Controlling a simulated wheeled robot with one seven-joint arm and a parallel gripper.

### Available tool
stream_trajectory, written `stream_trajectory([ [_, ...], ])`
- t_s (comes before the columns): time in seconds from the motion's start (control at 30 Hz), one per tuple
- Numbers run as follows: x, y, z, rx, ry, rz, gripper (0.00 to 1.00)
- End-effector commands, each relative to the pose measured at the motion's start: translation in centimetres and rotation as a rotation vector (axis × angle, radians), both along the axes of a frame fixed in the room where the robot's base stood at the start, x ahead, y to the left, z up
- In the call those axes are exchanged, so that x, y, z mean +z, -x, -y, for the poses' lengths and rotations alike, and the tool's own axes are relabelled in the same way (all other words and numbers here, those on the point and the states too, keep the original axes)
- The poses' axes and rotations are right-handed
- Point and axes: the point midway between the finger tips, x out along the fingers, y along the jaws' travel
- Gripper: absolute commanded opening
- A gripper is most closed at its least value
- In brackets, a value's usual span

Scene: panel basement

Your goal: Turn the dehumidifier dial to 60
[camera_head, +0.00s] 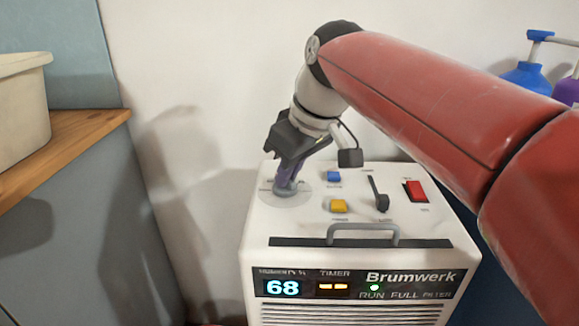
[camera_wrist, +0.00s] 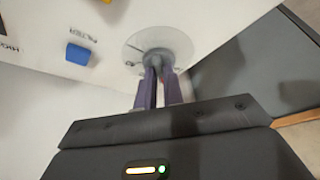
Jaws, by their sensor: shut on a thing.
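The white Brumwerk dehumidifier (camera_head: 262,232) stands on the floor by the wall. Its grey dial (camera_head: 284,188) sits on a pale round disc at the back left of the top; it also shows in the wrist view (camera_wrist: 157,55). My gripper (camera_head: 287,180) comes down from above, tilted, with its purple fingers shut on the dial; the fingers also show in the wrist view (camera_wrist: 158,78). They hide much of the dial, and I cannot read its pointer or scale. The humidity display (camera_head: 281,288) reads 68. A green lamp (camera_head: 374,287) is lit above RUN.
The top also has a blue button (camera_head: 333,176), a yellow button (camera_head: 339,206), a black lever (camera_head: 378,193), a red switch (camera_head: 414,191) and a grey handle (camera_head: 362,229). A wooden counter (camera_head: 70,140) with a beige tub (camera_head: 22,105) is left. Blue (camera_head: 527,77) and purple bottles stand right.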

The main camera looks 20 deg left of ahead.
Motion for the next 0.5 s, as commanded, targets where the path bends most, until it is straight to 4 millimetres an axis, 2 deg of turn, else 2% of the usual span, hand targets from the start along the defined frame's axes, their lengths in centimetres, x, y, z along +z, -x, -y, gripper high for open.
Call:
stream_trajectory([
  [0.5,0.03,0.09,-0.06,-0.098,0.0,0.001,0.0],
])
